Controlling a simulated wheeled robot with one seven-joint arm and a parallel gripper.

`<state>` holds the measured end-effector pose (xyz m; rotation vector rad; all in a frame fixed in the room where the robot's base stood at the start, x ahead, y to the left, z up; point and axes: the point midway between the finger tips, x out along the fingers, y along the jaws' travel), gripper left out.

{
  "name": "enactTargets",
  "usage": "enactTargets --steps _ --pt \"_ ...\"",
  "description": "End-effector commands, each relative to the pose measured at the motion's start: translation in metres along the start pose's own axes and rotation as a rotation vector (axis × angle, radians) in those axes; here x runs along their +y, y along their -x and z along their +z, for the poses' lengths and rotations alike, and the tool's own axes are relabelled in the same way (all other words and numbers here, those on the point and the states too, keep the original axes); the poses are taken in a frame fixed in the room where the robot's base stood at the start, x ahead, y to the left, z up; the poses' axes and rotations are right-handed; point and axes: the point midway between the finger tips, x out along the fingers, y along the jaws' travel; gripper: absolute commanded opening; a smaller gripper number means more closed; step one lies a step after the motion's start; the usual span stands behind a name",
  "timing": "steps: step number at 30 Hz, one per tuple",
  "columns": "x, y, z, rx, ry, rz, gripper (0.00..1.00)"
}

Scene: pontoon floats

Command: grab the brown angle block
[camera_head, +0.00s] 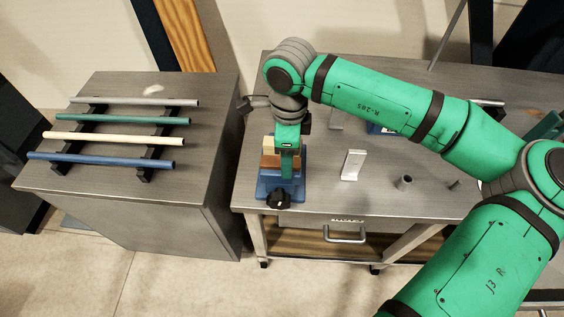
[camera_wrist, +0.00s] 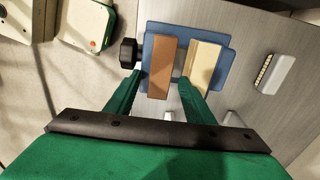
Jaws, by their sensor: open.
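The brown angle block (camera_wrist: 163,66) sits on a blue fixture (camera_wrist: 220,38) beside a cream block (camera_wrist: 207,62), with a narrow gap between the two. In the head view the brown block (camera_head: 269,161) shows only partly, behind my green gripper (camera_head: 287,175). In the wrist view my gripper (camera_wrist: 160,79) is open. Its left fingertip is just left of the brown block and its right fingertip is by the gap on the other side. The fingers appear to straddle the block without visible contact; their depth is hard to judge.
A black knob (camera_wrist: 129,53) sticks out from the fixture's side. A white bracket (camera_head: 352,165) and a small grey cylinder (camera_head: 403,183) stand on the grey workbench (camera_head: 330,199) to the right. A separate cabinet at left holds coloured rods (camera_head: 115,119) on black racks.

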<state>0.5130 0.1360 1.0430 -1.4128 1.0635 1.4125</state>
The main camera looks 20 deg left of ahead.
Motion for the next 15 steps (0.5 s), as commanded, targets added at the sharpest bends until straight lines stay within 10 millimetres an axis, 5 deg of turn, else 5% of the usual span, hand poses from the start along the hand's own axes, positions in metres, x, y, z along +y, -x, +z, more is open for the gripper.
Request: enactTargets --steps 4,10,15 --pt "0.0 0.0001 0.0001 0.0 0.0 0.0 0.48" --pt "0.0 0.0002 0.0001 0.0 0.0 0.0 0.04" --pt "0.0 0.0003 0.0 0.0 0.0 0.0 0.04"
